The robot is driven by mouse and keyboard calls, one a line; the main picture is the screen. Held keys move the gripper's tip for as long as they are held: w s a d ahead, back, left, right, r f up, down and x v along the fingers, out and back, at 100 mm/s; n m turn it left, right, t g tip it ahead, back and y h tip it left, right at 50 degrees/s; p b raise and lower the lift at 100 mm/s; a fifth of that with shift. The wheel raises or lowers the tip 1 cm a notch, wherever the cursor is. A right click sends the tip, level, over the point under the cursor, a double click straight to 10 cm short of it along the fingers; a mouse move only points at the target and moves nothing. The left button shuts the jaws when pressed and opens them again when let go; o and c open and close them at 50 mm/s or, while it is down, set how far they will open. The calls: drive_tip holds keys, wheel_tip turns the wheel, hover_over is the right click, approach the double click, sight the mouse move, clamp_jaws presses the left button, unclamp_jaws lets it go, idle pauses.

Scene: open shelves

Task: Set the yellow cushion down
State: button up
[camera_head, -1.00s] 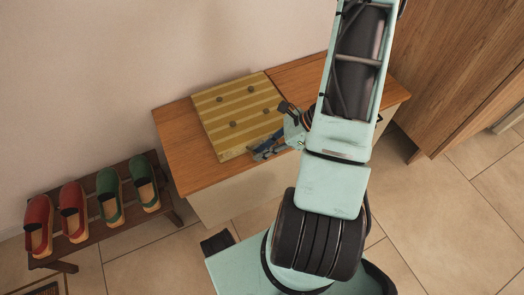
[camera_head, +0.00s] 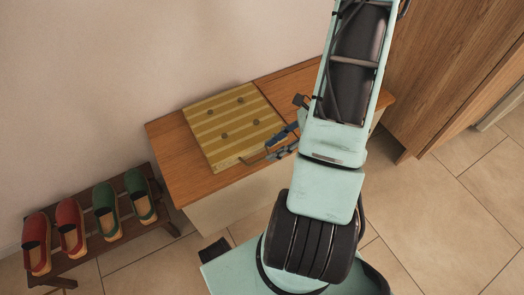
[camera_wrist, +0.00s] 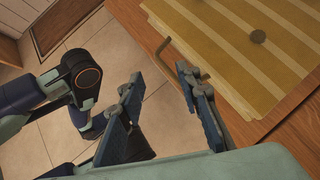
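The yellow striped cushion (camera_head: 235,128) lies flat on the wooden top of a low bench (camera_head: 175,157), with several dark buttons on its upper face. It also shows at the upper right in the wrist view (camera_wrist: 245,50). My gripper (camera_head: 269,150) is at the cushion's near right edge, over the bench's front edge. In the wrist view my gripper (camera_wrist: 160,75) has its two blue fingers spread, with floor showing between them. The right finger is beside the cushion's edge; whether it touches is unclear. Nothing is held.
A low shoe rack (camera_head: 92,252) with red and green slippers stands left of the bench. A tall wooden cabinet (camera_head: 445,60) stands at the right. Tiled floor is clear in front.

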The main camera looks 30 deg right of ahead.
drive_tip(key=v, duration=0.3)
idle(0.5)
